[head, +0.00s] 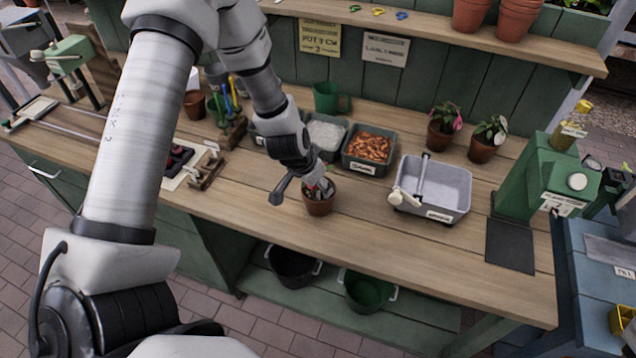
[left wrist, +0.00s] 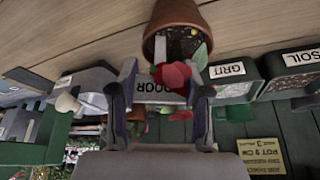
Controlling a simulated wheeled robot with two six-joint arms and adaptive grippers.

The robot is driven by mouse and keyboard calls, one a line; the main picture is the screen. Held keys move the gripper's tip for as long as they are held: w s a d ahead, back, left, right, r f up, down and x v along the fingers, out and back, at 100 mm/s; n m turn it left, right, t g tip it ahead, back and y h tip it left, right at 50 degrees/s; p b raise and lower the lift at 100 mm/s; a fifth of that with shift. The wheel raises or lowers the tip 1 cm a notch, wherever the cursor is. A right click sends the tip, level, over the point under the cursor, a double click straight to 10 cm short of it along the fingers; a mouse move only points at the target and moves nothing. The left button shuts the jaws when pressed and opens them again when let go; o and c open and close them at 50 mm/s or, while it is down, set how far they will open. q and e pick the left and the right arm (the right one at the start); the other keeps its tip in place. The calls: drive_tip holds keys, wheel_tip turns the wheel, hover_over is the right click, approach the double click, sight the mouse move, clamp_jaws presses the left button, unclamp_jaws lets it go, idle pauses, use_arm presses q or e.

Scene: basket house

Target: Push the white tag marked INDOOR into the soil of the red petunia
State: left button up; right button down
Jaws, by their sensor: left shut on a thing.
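The red petunia stands in a terracotta pot (head: 318,206) near the front middle of the bench; its red flower (left wrist: 172,74), green leaves and speckled soil (left wrist: 185,42) show in the left wrist view. My left gripper (head: 308,178) is over this pot, also seen in the left wrist view (left wrist: 160,100). I cannot tell whether the tag's lower end touches the soil.
Behind the pot are the grit bin (head: 326,134) and a bin of brown chips (head: 368,146). A grey tray (head: 440,186) with a white-ended tool stands to the right. Two more potted plants (head: 444,129) (head: 486,140) stand behind it. Bench in front is clear.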

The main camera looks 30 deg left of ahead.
sight(317, 190)
use_arm(q)
wheel_tip(317, 190, down, 3)
drive_tip(key=shift+w+f+b, duration=0.1)
drive_tip(key=shift+f+b, duration=0.05)
drive_tip(key=shift+b, duration=1.1)
drive_tip(key=shift+w, duration=0.1)
drive_tip(key=o, duration=0.8)
